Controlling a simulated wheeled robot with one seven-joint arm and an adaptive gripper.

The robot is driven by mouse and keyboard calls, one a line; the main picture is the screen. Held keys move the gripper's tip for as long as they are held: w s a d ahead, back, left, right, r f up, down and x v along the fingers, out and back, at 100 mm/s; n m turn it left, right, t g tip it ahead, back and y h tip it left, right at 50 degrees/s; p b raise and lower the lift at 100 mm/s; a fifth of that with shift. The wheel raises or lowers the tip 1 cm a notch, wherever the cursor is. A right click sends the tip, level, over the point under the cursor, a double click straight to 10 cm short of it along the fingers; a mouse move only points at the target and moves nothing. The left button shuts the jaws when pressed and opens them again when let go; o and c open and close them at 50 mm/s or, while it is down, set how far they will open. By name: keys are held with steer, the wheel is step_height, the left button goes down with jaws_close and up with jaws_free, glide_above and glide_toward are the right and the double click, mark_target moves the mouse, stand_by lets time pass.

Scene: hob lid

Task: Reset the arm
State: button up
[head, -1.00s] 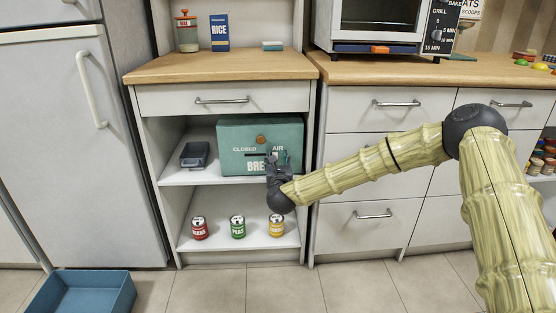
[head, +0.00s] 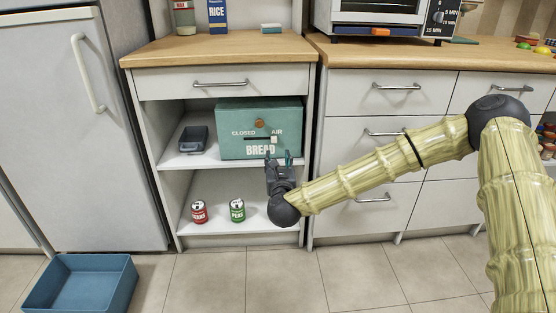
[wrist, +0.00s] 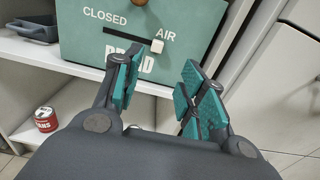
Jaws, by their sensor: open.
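My gripper (head: 278,160) is open and empty, in front of the shelf unit and just below the front of the green bread box. In the wrist view its two teal-padded fingers (wrist: 160,85) stand apart with nothing between them. The bread box (head: 288,133) sits on the upper shelf, with a round brown knob and a slider marked CLOSED and AIR. The slider's pale tab (wrist: 157,46) is at the AIR end. My arm reaches in from the right. The yellow can on the lower shelf is hidden behind my gripper and wrist.
A red can (head: 199,212) and a green can (head: 237,211) stand on the lower shelf. A grey-blue tray (head: 194,139) is left of the bread box. A blue bin (head: 82,283) is on the floor at left. Open floor lies before the cabinets.

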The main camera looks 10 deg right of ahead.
steer(key=shift+f, duration=0.1)
steer(key=s+a+f+n+g+y, duration=0.35)
steer(key=s+f+n, duration=0.65)
steer(key=f, duration=0.4)
steer(key=s+a+f+n+g+y, duration=0.2)
steer(key=s+a+f+n+g, duration=0.25)
steer(key=s+f+n, duration=0.8)
steer(key=s+d+f+n+g+h, duration=0.1)
steer(key=s+d+f+n+g, duration=0.3)
steer(key=s, duration=0.5)
steer(key=s+d+f+n+g, duration=0.1)
steer(key=s+d+f+n, duration=0.35)
steer(key=s, duration=0.35)
steer(key=s+d+f+n+g+h, duration=0.1)
steer(key=s+d+f+n+g, duration=0.2)
steer(key=s+f, duration=0.45)
steer(key=s+d+r+n+g+h+p, duration=0.1)
steer(key=s+d+r+n+g, duration=0.2)
steer(key=s, duration=0.4)
step_height(320, 180, up, 37)
steer(key=t+p, duration=0.1)
steer(key=p, duration=3.5)
steer(key=shift+d+p, duration=0.4)
steer(key=shift+d, duration=0.05)
steer(key=shift+f, duration=0.1)
